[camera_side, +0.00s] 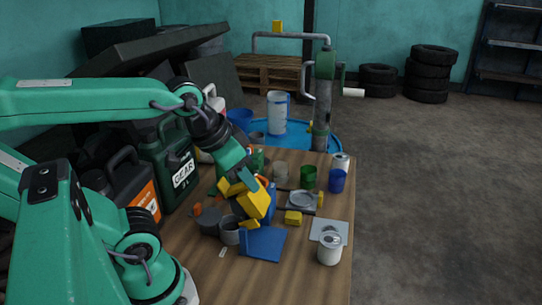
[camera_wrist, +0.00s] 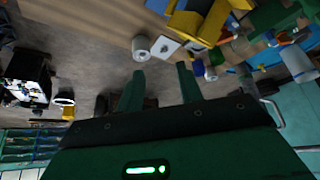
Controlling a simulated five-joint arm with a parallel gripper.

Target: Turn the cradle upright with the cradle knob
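A yellow tilted piece (camera_side: 254,203), which looks like the cradle, stands with blue parts on the wooden bench below my wrist. In the wrist view, yellow and blue parts (camera_wrist: 192,20) show at the top edge. I cannot make out the cradle knob. My gripper (camera_side: 232,186) is close beside or in front of the yellow piece in the side view; contact cannot be told. In the wrist view my gripper's two green fingers (camera_wrist: 158,78) are spread, with nothing between them.
A blue plate (camera_side: 263,244), a grey cup (camera_side: 230,230), a yellow block (camera_side: 293,218) and a white can (camera_side: 329,249) are near on the bench. Green (camera_side: 308,177) and blue (camera_side: 338,181) cups stand behind. A green gear-oil can (camera_side: 170,165) is at left. The bench's front right is fairly clear.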

